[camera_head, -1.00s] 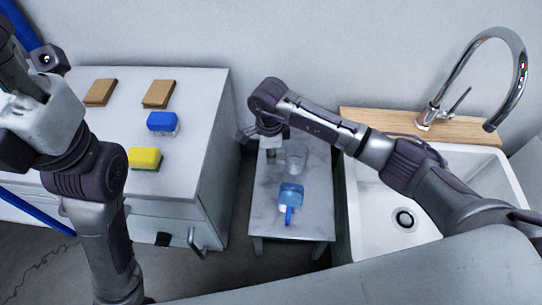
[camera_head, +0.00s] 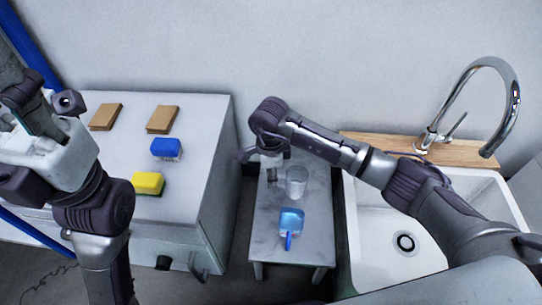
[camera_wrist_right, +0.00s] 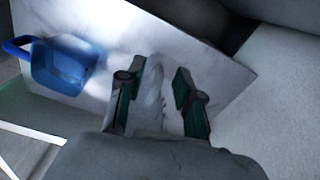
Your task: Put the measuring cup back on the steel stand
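A clear cup (camera_head: 297,182), which looks like the measuring cup, stands upright on the grey marbled top of a low stand (camera_head: 316,240). A blue vessel with a handle (camera_head: 291,219) stands nearer me on the same top; it also shows at the left of the right wrist view (camera_wrist_right: 68,64). My right gripper (camera_head: 272,178) is low over the stand's far end, just left of the clear cup. In the right wrist view its fingers (camera_wrist_right: 158,102) are apart; a pale, unclear shape lies between them. My left gripper (camera_head: 22,112) is raised at the left, its fingers unclear.
A white cabinet (camera_head: 205,185) left of the stand bears two brown pads (camera_head: 162,119), a blue brush (camera_head: 166,148) and a yellow sponge (camera_head: 148,183). A sink (camera_head: 385,225) with a tall tap (camera_head: 515,100) lies to the right.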

